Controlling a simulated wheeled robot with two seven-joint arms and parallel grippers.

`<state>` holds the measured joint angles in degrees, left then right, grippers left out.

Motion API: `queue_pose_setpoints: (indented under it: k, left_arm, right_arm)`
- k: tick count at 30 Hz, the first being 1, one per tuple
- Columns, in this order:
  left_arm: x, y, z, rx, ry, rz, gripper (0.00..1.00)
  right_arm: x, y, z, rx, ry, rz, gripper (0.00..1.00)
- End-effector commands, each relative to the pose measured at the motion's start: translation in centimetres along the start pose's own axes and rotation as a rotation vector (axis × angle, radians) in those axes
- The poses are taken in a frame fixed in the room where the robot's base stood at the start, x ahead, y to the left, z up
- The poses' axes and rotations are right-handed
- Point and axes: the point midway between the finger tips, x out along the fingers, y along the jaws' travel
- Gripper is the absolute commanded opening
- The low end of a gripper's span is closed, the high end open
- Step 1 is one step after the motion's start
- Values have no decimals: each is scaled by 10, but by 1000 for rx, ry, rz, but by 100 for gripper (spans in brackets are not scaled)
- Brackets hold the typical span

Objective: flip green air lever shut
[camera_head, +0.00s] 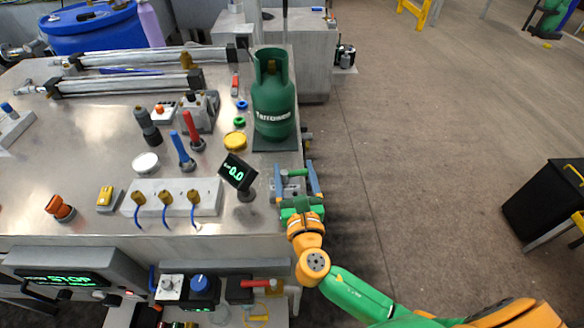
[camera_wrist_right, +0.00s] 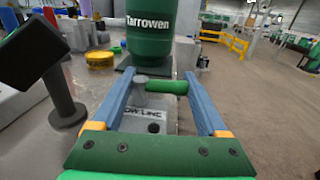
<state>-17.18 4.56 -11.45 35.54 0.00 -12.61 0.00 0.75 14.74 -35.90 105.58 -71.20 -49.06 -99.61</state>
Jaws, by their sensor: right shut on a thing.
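The green lever (camera_wrist_right: 168,87) sits on a grey pivot post above a grey block marked with partly hidden "LOW LINE" lettering (camera_wrist_right: 152,115). In the wrist view, the lever lies sideways, pointing right from the post. My right gripper (camera_wrist_right: 158,74) has its blue fingers on either side of the post and lever, shut on the lever. In the head view, the right gripper (camera_head: 294,166) is at the bench's right edge, and the small green lever (camera_head: 298,172) shows between its fingers. My left gripper is in neither view.
A green gas bottle (camera_head: 272,100) stands just beyond the lever. A small "0.0" display (camera_head: 238,172) is close on its left. A white block with several blue-hosed fittings (camera_head: 150,208) lies farther left. The floor right of the bench is open; a black bin (camera_head: 540,200) stands there.

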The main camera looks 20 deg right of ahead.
Motion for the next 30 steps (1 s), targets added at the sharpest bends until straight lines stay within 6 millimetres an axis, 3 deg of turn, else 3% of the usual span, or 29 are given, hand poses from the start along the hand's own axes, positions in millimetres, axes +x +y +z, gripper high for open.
queue_pose_setpoints:
  k: [9,24,25,27,30]
  left_arm:
    - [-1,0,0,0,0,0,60]
    - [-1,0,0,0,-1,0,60]
    - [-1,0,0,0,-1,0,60]
    - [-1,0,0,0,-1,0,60]
    - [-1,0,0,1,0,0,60]
  right_arm:
    - [-2,-1,0,-2,-2,-104,21]
    - [-2,-2,0,-2,-1,-120,21]
    - [-2,-2,0,-2,-1,-119,84]
    - [-2,-1,0,-2,0,-118,96]
    - [-3,-1,0,-2,0,-117,96]
